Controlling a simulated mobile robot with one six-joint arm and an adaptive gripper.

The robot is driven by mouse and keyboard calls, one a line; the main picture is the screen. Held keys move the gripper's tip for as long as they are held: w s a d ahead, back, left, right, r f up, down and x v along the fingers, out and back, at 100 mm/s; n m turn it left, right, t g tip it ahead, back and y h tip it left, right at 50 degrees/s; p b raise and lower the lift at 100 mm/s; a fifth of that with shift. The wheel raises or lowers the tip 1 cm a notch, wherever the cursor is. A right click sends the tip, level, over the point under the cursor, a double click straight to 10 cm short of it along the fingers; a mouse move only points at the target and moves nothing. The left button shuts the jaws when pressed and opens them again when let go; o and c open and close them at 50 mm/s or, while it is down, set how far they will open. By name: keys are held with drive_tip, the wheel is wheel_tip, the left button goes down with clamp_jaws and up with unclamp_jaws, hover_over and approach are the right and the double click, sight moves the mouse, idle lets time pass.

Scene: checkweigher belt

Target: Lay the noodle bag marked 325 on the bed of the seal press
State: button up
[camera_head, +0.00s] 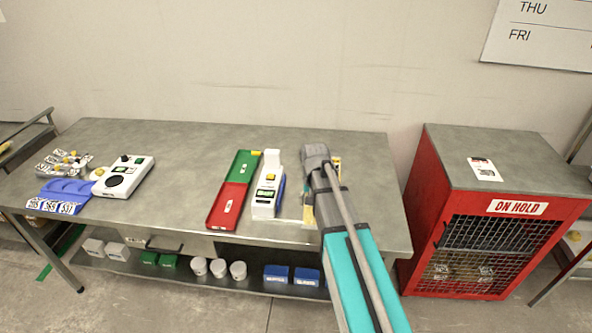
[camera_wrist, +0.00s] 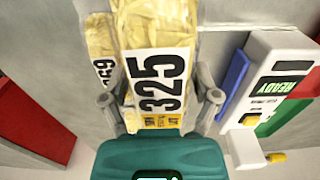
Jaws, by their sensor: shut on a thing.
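The noodle bag marked 325 (camera_wrist: 160,82) is a clear bag of yellow noodles with a large white label. My gripper (camera_wrist: 161,100) has one finger on each side of this bag and is shut on it. Another noodle bag (camera_wrist: 103,68), its label partly covered, lies beside and behind it. In the head view my gripper (camera_head: 316,188) is over the right part of the bench and mostly hides the bags. A white machine (camera_head: 268,190) with a green screen and a blue side stands just left of it.
A green and red tray (camera_head: 233,190) lies left of the machine. A red ON HOLD cage (camera_head: 500,235) stands right. The middle-left bench top (camera_head: 195,170) is clear.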

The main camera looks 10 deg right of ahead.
drive_tip(key=shift+w, duration=0.15)
wheel_tip(320, 180, up, 2)
drive_tip(key=p, duration=0.2)
hover_over(297, 196)
drive_tip(key=shift+r, duration=0.1)
idle(0.5)
wheel_tip(297, 196, down, 10)
drive_tip(key=b, duration=0.9)
drive_tip(key=shift+r, duration=0.2)
idle(0.4)
drive_tip(key=o, duration=1.1)
drive_tip(key=shift+o, duration=0.2)
